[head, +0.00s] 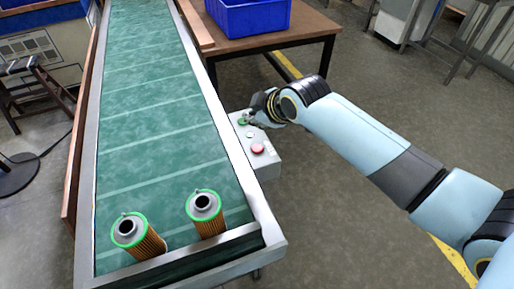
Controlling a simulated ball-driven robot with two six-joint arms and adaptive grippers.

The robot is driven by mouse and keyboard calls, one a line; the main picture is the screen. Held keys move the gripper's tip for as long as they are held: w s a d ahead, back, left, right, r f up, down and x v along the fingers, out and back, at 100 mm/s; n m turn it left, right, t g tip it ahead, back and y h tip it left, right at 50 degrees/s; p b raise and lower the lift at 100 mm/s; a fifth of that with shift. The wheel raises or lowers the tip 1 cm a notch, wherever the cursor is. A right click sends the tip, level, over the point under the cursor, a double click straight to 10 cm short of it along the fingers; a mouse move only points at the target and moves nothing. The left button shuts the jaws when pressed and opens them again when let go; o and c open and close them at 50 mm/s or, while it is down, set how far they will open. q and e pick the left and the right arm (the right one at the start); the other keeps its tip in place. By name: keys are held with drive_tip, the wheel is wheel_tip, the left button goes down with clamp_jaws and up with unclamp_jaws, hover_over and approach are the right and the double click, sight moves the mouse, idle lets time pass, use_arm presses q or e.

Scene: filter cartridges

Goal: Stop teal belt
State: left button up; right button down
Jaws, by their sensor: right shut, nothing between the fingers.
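The teal belt (155,100) runs away from me between metal side rails. Two filter cartridges with green-rimmed tops stand at its near end, the left one (135,233) and the right one (205,208). A grey control box (265,166) is fixed to the belt's right side. It carries a red button (257,149), a small pale button (250,135) and a green button (242,122) at its far end. My right gripper (248,118) is shut and empty, at the green button; I cannot tell whether it touches. My left gripper is not in view.
A wooden table (290,32) with a blue crate (247,17) stands beyond the box, right of the belt. A stool (35,90) is at the left. Open floor lies to the right, with yellow floor lines.

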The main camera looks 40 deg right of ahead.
drive_tip(key=b, duration=0.7)
hover_over(255, 149)
wheel_tip(255, 149, down, 6)
drive_tip(key=shift+f, duration=0.2)
drive_tip(key=shift+f+b, duration=0.4)
drive_tip(key=shift+f, duration=0.65)
drive_tip(key=shift+f, duration=0.1)
drive_tip(key=shift+f, duration=0.25)
drive_tip(key=shift+f, duration=0.5)
idle(0.4)
drive_tip(key=shift+r, duration=0.1)
drive_tip(key=shift+r+p, duration=0.8)
drive_tip(key=shift+p, duration=0.1)
